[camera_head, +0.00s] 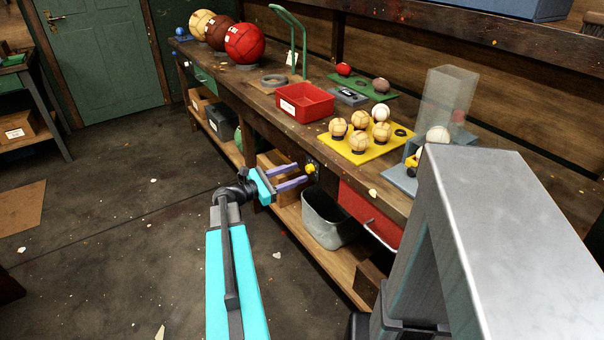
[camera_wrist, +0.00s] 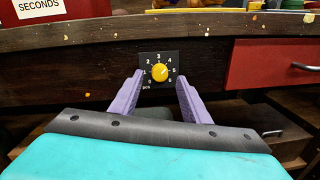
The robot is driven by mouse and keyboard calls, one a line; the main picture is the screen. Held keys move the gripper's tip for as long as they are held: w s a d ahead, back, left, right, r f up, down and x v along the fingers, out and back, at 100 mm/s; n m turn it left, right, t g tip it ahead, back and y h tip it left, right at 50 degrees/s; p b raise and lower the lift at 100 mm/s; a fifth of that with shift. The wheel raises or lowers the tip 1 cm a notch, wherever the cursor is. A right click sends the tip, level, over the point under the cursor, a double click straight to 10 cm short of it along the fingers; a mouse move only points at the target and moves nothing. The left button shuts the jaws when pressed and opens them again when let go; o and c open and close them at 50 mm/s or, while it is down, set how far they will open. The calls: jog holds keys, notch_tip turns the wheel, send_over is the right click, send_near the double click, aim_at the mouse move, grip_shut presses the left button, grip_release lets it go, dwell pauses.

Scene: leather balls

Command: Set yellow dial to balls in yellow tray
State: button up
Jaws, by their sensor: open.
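The yellow dial (camera_head: 310,168) sits on a black plate on the front face of the bench. In the wrist view the dial (camera_wrist: 159,72) is ringed by numbers from 0 to 6, with "pcs" below; its pointer is too small to read surely. My gripper (camera_head: 301,175) is open and level in front of the dial. In the wrist view its purple fingers stand left and right of the dial, apart from it. The yellow tray (camera_head: 372,154) lies on the bench top with several tan and cream balls in its seats. One seat (camera_head: 400,132) at its right is empty.
A red bin (camera_head: 304,103) and a green tray (camera_head: 386,92) with two balls stand on the bench. A clear column (camera_head: 449,95) stands right of the yellow tray. Below the bench are a grey bin (camera_head: 331,222) and a red drawer (camera_head: 369,212). The floor at left is mostly clear.

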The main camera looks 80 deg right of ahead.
aim_at(308, 170)
jog(key=shift+x, duration=1.65)
jog(key=c, duration=1)
jog(key=shift+a, duration=0.4)
jog(key=shift+c, duration=0.4)
jog(key=shift+d, duration=0.25)
